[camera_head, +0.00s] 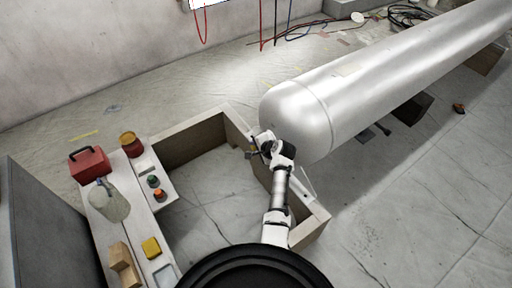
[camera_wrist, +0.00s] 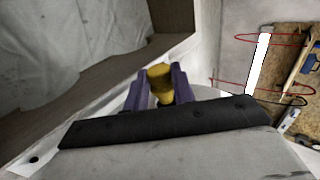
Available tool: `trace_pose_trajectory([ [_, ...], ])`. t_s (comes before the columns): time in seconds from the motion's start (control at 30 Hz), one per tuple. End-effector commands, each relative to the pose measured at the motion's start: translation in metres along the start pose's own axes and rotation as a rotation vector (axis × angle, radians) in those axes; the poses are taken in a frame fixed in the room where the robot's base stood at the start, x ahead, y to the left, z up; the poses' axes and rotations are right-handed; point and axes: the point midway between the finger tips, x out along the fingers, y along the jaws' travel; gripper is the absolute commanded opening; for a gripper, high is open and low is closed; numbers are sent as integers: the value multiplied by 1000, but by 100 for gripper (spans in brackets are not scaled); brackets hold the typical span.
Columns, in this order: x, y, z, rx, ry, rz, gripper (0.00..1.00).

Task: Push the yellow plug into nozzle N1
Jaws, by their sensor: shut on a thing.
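The yellow plug (camera_wrist: 160,80) sits between the purple fingers of my gripper (camera_wrist: 164,90) in the wrist view, which is shut on it. The plug's yellow end shows; its lower part is hidden between the fingers. In the head view my gripper (camera_head: 254,150) is close to the rounded near end of the large silver tank (camera_head: 295,110). The plug is too small there to make out clearly. I cannot make out nozzle N1 in either view, nor tell whether the plug touches anything.
A low wooden frame (camera_head: 196,141) surrounds the floor left of my arm. A white bench (camera_head: 120,205) at left bears a red box (camera_head: 88,163), jars and small blocks. A tool board (camera_wrist: 280,72) shows in the wrist view. Sheeted floor right of the tank is mostly clear.

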Motion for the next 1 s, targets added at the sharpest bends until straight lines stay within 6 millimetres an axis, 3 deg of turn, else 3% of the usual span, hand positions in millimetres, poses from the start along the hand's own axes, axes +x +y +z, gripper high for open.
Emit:
trace_pose_trajectory([
  [1.0,0,0,-13,0,1,0,2],
])
